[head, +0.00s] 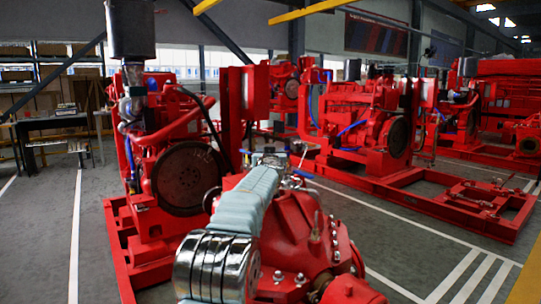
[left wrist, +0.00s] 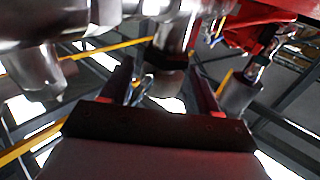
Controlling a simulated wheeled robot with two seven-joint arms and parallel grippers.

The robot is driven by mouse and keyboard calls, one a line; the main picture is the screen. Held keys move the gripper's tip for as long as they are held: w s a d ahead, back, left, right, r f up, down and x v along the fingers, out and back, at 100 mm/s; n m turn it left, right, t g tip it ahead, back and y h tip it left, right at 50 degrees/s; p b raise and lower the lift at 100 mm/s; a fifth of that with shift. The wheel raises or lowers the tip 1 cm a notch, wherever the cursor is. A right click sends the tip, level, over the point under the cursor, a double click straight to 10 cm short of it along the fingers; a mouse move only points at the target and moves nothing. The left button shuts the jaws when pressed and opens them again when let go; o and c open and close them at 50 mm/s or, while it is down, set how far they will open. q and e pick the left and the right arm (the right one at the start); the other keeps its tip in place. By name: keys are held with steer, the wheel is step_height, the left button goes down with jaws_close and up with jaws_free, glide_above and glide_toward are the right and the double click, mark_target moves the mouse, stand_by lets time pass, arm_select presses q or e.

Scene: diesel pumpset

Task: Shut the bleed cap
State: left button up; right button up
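My left gripper (left wrist: 160,72) shows in the left wrist view, its two dark fingers standing well apart. A grey metal cylindrical part (left wrist: 172,45) with a darker lower end appears between and beyond the fingers, and I see no contact with it. I cannot tell whether it is the bleed cap. In the head view the near red pumpset (head: 305,235) fills the bottom middle, with small bolts and fittings on top. No bleed cap can be told for sure there. I cannot make out my left gripper in the head view, and my right gripper is in neither view.
Blurred shiny metal parts (left wrist: 40,65) crowd the left wrist view's upper left; red machinery (left wrist: 255,28) is at upper right. In the head view a pale banded form (head: 250,195) with chrome rings (head: 213,266) crosses the near pumpset. Another red engine (head: 170,150) stands behind, left.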

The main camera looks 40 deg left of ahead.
arm_select(q)
steer(key=c, duration=0.8)
steer(key=m+t+h+b, duration=0.2)
steer(key=h+b, duration=0.1)
steer(key=m+h+b, duration=0.1)
steer(key=h+b, duration=0.1)
steer(key=shift+s+a+f+m+t, duration=0.1)
steer(key=shift+a+f+m+t, duration=0.15)
steer(key=shift+m+t, duration=0.15)
steer(key=shift+r+m+h+b, duration=0.2)
steer(key=shift+m+h+b, duration=0.15)
steer(key=shift+m+h, duration=0.6)
steer(key=shift+d+r+m+t+h+p, duration=0.1)
steer(key=shift+m+t+h+p, duration=0.25)
steer(key=shift+h, duration=0.55)
steer(key=shift+d+r+m+t+h+p, duration=0.1)
steer(key=shift+m+h, duration=0.3)
steer(key=shift+h, duration=0.45)
steer(key=o, duration=1)
steer(key=shift+f, duration=0.1)
steer(key=shift+c, duration=0.2)
